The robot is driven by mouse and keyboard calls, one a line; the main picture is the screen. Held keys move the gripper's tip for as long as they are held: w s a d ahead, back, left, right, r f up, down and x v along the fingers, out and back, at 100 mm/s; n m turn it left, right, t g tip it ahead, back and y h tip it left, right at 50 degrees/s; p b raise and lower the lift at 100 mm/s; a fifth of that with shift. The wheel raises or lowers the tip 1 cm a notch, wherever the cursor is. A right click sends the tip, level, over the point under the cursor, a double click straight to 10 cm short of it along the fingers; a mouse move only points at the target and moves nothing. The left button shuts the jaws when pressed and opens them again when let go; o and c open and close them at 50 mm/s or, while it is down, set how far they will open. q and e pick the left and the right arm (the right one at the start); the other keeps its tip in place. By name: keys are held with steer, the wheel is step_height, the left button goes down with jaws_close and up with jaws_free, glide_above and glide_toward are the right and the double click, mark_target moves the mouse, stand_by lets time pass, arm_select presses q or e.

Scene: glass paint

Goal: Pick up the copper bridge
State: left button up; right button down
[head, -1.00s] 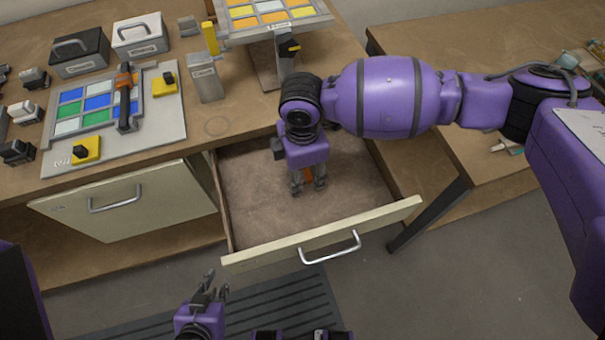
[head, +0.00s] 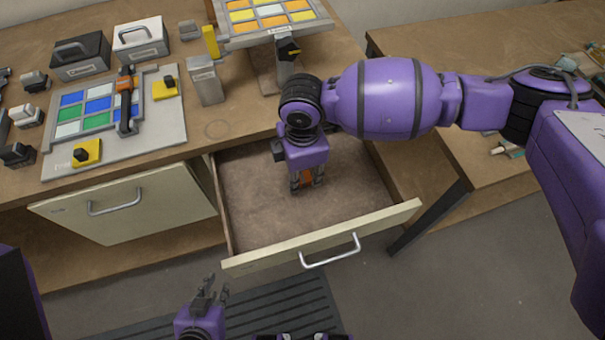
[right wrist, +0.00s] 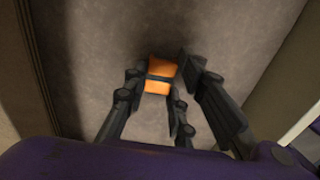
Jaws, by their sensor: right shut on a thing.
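A small copper-orange piece with a dark band across it, which I take as the copper bridge (right wrist: 158,83), is between the fingers of my right gripper (right wrist: 166,80) in the right wrist view. In the head view my right gripper (head: 306,183) points down into the open drawer (head: 255,205), shut on the orange piece (head: 306,176). The piece is low in the drawer; I cannot tell whether it touches the floor. My left gripper (head: 212,292) is open and empty in front of the drawer, low in the view.
The drawer walls and front with its handle (head: 330,250) surround my right gripper. On the bench are a panel of coloured tiles (head: 165,130) with an orange-and-black bar (head: 126,100), a metal box (head: 205,82) and a tilted tile display (head: 272,38). The rest of the drawer looks empty.

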step_height(320, 180, up, 3)
steer(key=shift+w+f, duration=0.1)
arm_select(q)
steer(key=shift+w+d+r+p, duration=0.3)
steer(key=shift+w+r+p, duration=0.1)
steer(key=shift+r+p, duration=0.15)
arm_select(e)
steer(key=s+a+r, duration=0.9)
steer(key=s, duration=0.1)
steer(key=shift+s+a+r, duration=0.2)
steer(key=shift+s+r, duration=0.05)
steer(key=shift+r, duration=0.05)
